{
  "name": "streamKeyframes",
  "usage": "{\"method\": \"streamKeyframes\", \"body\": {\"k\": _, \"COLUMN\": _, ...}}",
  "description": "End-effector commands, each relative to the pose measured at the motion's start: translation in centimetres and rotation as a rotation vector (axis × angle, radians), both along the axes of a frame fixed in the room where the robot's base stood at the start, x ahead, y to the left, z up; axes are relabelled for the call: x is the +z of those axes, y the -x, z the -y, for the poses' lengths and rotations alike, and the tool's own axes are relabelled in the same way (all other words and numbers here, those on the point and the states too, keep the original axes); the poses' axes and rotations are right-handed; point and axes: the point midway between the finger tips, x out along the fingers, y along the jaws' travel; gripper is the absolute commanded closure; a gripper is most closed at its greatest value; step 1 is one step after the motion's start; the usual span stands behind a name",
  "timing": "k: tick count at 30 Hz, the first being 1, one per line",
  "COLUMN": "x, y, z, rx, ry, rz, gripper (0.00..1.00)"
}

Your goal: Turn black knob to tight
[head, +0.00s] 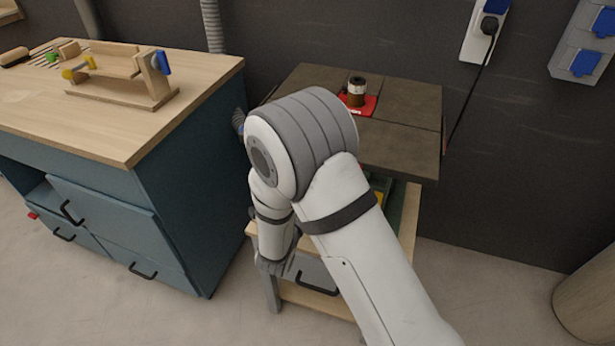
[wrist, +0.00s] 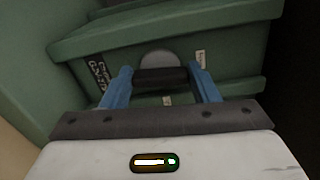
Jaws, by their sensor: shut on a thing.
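The black knob (wrist: 160,79) sits low on a dull green housing (wrist: 110,45) in the wrist view, with a grey round disc (wrist: 158,57) just behind it. My gripper (wrist: 160,74) has one blue finger on each side of the knob and is shut on it. Small labels flank the knob; their wording is too blurred to read. In the head view, my own arm covers the knob, and the gripper cannot be made out clearly there.
A dark-topped machine table (head: 410,110) stands against the wall, carrying a cylindrical part on a red plate (head: 368,107). A blue workbench (head: 190,170) with a wooden top stands close on the left. Bare floor (head: 490,300) lies to the right.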

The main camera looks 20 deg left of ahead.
Motion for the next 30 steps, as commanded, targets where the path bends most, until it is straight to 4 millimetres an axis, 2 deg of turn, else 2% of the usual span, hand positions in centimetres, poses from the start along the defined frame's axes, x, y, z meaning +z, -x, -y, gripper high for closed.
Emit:
{"method": "streamKeyframes", "body": {"k": 10, "x": 0.0, "y": 0.01, "z": -0.02, "rx": 0.001, "ry": 0.119, "rz": -0.011, "gripper": 0.68}}
{"method": "streamKeyframes", "body": {"k": 25, "x": -0.14, "y": 0.0, "z": -0.02, "rx": 0.001, "ry": 0.136, "rz": -0.012, "gripper": 0.68}}
{"method": "streamKeyframes", "body": {"k": 26, "x": -0.14, "y": 0.0, "z": -0.02, "rx": 0.001, "ry": 0.136, "rz": -0.012, "gripper": 0.44}}
{"method": "streamKeyframes", "body": {"k": 30, "x": -0.12, "y": 0.0, "z": -0.01, "rx": 0.001, "ry": 0.135, "rz": -0.012, "gripper": 0.32}}
